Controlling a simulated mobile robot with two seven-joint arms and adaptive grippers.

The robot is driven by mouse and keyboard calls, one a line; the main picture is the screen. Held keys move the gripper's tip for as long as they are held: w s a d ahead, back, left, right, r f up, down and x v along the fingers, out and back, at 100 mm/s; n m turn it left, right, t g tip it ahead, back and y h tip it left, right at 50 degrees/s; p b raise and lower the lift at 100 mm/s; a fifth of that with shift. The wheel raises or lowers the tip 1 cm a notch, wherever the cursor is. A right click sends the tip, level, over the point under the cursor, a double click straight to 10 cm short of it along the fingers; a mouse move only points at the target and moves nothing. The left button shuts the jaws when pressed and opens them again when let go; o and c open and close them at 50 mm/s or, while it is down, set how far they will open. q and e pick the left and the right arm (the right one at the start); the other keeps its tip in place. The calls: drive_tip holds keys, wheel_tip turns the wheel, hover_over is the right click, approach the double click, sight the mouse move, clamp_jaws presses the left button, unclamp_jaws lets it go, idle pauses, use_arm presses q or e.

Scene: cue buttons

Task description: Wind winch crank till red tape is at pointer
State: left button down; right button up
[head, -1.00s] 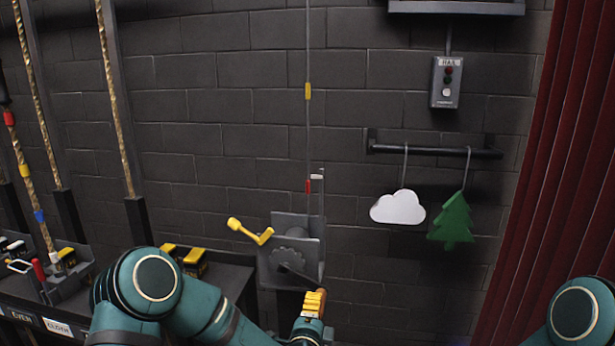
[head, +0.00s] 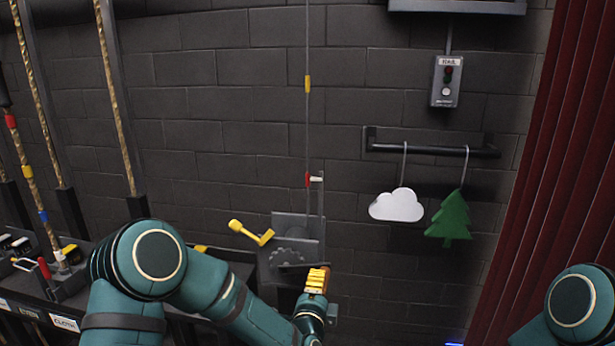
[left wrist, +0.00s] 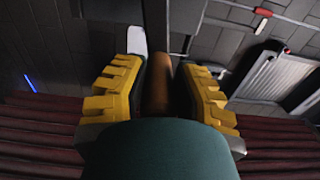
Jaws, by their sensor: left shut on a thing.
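The grey winch (head: 310,228) with its toothed wheel stands against the wall. A thin cable (head: 307,130) runs up from it. Red tape (head: 308,179) on the cable is level with the white-tipped pointer (head: 317,179), right beside it; both also show small in the left wrist view, the tape there (left wrist: 263,12). My left gripper (head: 317,272) is at the winch's lower right. In the left wrist view its yellow fingers (left wrist: 159,88) are closed around the brown crank handle (left wrist: 159,82). The crank arm is mostly hidden. My right gripper is out of view.
A yellow-knobbed lever (head: 250,233) sticks out left of the winch. Yellow tape (head: 307,84) is higher on the cable. A white cloud (head: 397,205) and green tree (head: 449,219) hang at right, near a red curtain (head: 550,170). Ropes and a lever bench (head: 85,310) are at left.

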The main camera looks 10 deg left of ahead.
use_arm(q)
drive_tip(key=c, duration=1.1)
unclamp_jaws()
drive_tip(key=shift+a+r, duration=0.25)
drive_tip(key=shift+r, duration=0.45)
drive_tip(key=shift+c, duration=0.2)
drive_tip(key=o, duration=0.5)
drive_tip(key=shift+f, duration=0.2)
drive_tip(key=shift+o, duration=0.5)
drive_tip(key=shift+w+f, duration=0.1)
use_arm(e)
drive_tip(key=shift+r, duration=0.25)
use_arm(q)
drive_tip(key=shift+d, duration=0.1)
drive_tip(key=s+b, duration=0.2)
drive_tip(key=s, duration=0.8)
drive_tip(key=shift+b, duration=0.4)
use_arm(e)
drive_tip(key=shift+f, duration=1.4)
use_arm(q)
drive_tip(key=shift+s, duration=0.1)
